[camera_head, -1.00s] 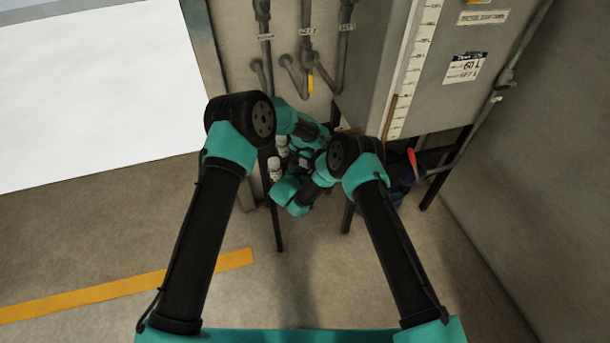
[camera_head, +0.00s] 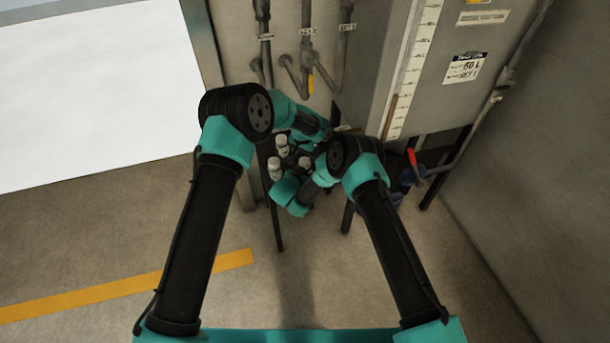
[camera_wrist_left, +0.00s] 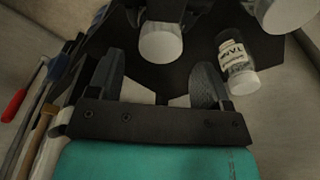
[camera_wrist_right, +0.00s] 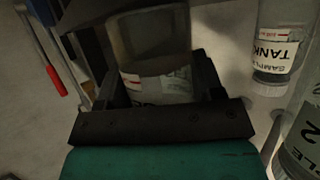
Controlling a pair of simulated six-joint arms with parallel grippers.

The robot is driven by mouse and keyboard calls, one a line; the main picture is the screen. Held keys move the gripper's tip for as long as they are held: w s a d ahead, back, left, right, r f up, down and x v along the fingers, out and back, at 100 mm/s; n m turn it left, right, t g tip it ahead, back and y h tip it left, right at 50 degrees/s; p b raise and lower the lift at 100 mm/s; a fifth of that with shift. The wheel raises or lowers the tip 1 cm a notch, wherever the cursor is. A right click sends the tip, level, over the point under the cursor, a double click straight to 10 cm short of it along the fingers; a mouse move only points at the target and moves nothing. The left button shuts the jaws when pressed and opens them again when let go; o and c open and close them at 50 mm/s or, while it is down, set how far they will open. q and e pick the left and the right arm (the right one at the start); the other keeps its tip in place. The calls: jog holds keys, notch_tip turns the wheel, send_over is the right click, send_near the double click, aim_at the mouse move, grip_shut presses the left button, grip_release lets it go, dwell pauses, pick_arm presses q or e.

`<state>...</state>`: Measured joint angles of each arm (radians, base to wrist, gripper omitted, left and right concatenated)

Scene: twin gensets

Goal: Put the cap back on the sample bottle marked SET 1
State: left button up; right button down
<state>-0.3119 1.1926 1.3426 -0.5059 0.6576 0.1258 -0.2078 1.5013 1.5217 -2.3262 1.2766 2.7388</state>
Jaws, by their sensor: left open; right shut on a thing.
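My right gripper (camera_wrist_right: 160,74) is shut on a sample bottle (camera_wrist_right: 155,88) in the right wrist view. The held bottle's label is partly covered by the jaws, so its marking is unreadable. In the left wrist view a round white cap (camera_wrist_left: 161,44) shows at the top of what my right gripper holds; whether it is fully seated I cannot tell. My left gripper (camera_wrist_left: 158,64) is open, its fingers apart on either side of the cap and short of it, with nothing between them. In the head view the white top (camera_head: 304,161) shows small between my wrists.
A capped bottle marked TANK (camera_wrist_left: 235,52) stands close beside on a dark shelf (camera_wrist_left: 277,62), with another white-capped bottle (camera_wrist_left: 285,12) near it. The right wrist view shows both bottles close to my right gripper.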

aim_at(305, 161)
pick_arm(q)
jog(key=shift+r, duration=0.7)
jog(key=shift+o, duration=0.2)
jog(key=shift+o, duration=0.5)
jog(key=shift+r, duration=0.15)
notch_tip(305, 161, up, 7)
jog(key=s+y, duration=0.1)
jog(key=s, duration=0.1)
jog(key=shift+d+m+t, duration=0.3)
jog(key=shift+d, duration=0.15)
jog(key=f, duration=0.4)
jog(key=w+f, duration=0.1)
jog(key=f, duration=0.3)
jog(key=w+f, duration=0.1)
jog(key=f, duration=0.2)
jog(key=shift+a+f, duration=0.35)
jog(key=shift+f, duration=0.05)
